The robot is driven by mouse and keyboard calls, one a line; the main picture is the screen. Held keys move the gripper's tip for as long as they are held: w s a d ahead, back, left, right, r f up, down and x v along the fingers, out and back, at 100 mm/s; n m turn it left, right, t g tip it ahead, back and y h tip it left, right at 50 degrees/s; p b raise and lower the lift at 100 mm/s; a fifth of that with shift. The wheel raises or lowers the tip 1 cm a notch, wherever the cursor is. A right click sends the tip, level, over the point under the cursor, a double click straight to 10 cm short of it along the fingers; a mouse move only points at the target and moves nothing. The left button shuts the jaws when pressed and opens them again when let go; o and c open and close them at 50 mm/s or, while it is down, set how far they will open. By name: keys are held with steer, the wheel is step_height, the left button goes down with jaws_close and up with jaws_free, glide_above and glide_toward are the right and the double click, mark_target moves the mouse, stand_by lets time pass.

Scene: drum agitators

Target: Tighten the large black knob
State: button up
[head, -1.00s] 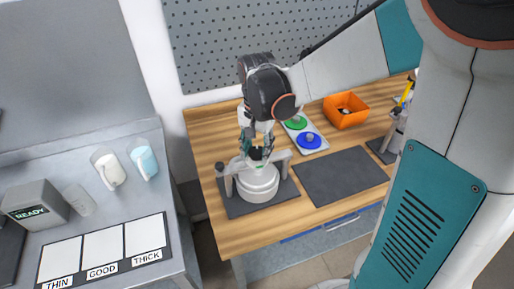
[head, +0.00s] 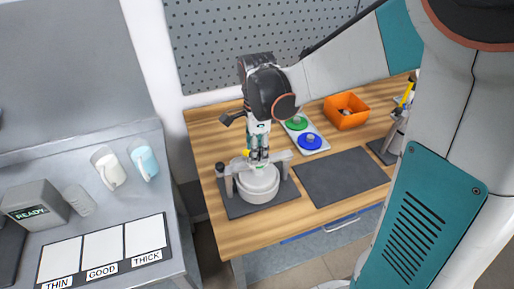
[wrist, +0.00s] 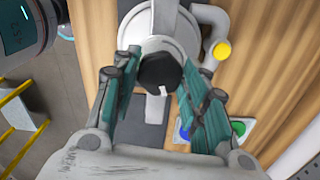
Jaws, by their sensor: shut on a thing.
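The large black knob (wrist: 160,72) shows in the wrist view, faceted, with a white mark on its face. It sits over a pale round drum (wrist: 160,20). The teal-padded fingers of my gripper (wrist: 160,88) lie on both sides of it, shut on it. In the head view my gripper (head: 257,158) points straight down at the top of the white drum (head: 259,186), and the knob is hidden behind the fingers. A grey clamp frame (head: 281,156) spans the drum, which stands on a dark mat (head: 237,207).
A bare dark mat (head: 340,177) lies right of the drum. Behind are a tray with a green lid (head: 296,122) and a blue lid (head: 310,141), and an orange bin (head: 346,111). A yellow-ended grey arm (wrist: 222,50) is close to my fingers.

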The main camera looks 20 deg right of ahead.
steer(key=m, duration=0.3)
steer(key=shift+w+m, duration=0.1)
steer(key=shift+m, duration=2)
steer(key=o, duration=1.1)
steer(key=shift+c, duration=0.2)
step_height(320, 180, up, 12)
